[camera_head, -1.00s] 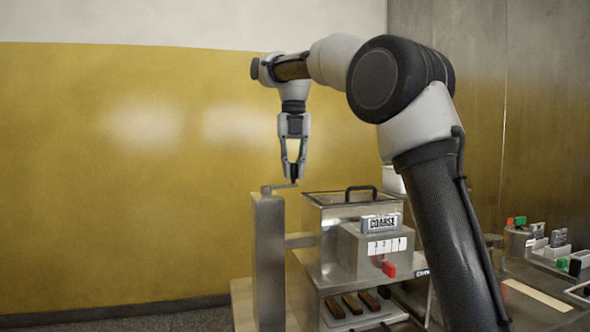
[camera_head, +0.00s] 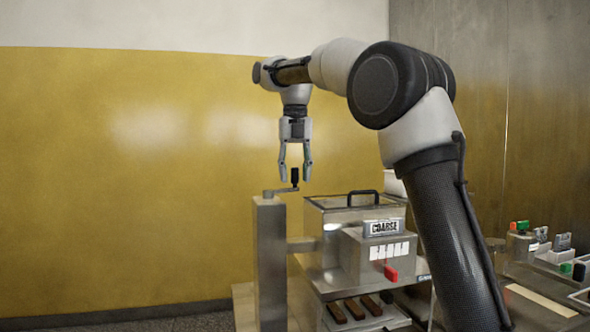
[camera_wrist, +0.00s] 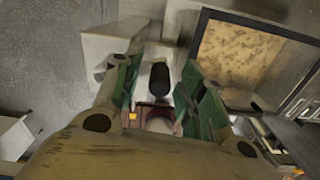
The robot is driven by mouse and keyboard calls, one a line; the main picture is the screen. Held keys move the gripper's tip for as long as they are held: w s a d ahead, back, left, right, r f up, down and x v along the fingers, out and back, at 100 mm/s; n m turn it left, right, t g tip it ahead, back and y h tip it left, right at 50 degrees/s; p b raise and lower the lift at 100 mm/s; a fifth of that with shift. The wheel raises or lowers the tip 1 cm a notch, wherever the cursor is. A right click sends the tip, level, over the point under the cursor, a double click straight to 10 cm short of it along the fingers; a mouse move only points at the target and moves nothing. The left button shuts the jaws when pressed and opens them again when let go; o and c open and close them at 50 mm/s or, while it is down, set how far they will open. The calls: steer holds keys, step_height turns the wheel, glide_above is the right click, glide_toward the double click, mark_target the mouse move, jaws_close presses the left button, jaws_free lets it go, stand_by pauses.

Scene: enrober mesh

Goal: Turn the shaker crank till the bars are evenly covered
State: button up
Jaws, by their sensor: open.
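The shaker crank (camera_head: 282,191) is a flat grey arm on top of a metal post (camera_head: 270,262), with an upright black handle (camera_head: 295,178) at its right end. My gripper (camera_head: 295,179) is open, its fingertips to the left and right of the handle. In the wrist view the black handle (camera_wrist: 160,80) stands between the parted fingers, with gaps on both sides. The shaker box (camera_head: 342,204), marked COARSE, stands right of the post with a clear lid and black lid handle. Dark brown bars (camera_head: 354,308) lie on a tray under it. Their covering is too small to judge.
A red lever (camera_head: 390,273) sticks out of the machine's front. Blocks with green, orange and grey parts (camera_head: 563,243) stand on the bench at right. The space left of the post is clear up to the yellow wall (camera_head: 130,180).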

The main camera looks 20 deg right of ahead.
step_height(320, 180, up, 7)
steer(key=shift+r, duration=0.2)
stand_by(0.6)
steer(key=shift+s+d+m, duration=0.3)
steer(key=shift+d+m, duration=0.05)
steer(key=shift+m, duration=0.15)
steer(key=s+d+f+m+t, duration=0.1)
steer(key=s+d+f+m, duration=0.25)
steer(key=s+m, duration=0.4)
steer(key=s+d+f+m+t, duration=0.1)
steer(key=s+d+f+m, duration=0.1)
steer(key=s+d+m, duration=0.5)
steer(key=s+d+f+m+t, duration=0.1)
steer(key=s+d+f+m, duration=0.1)
steer(key=s+f+m, duration=0.6)
steer(key=s+d+f+m+t, duration=0.1)
steer(key=s+f+m, duration=0.8)
steer(key=f+m, duration=0.2)
steer(key=shift+d+f, duration=0.35)
steer(key=shift+f, duration=0.25)
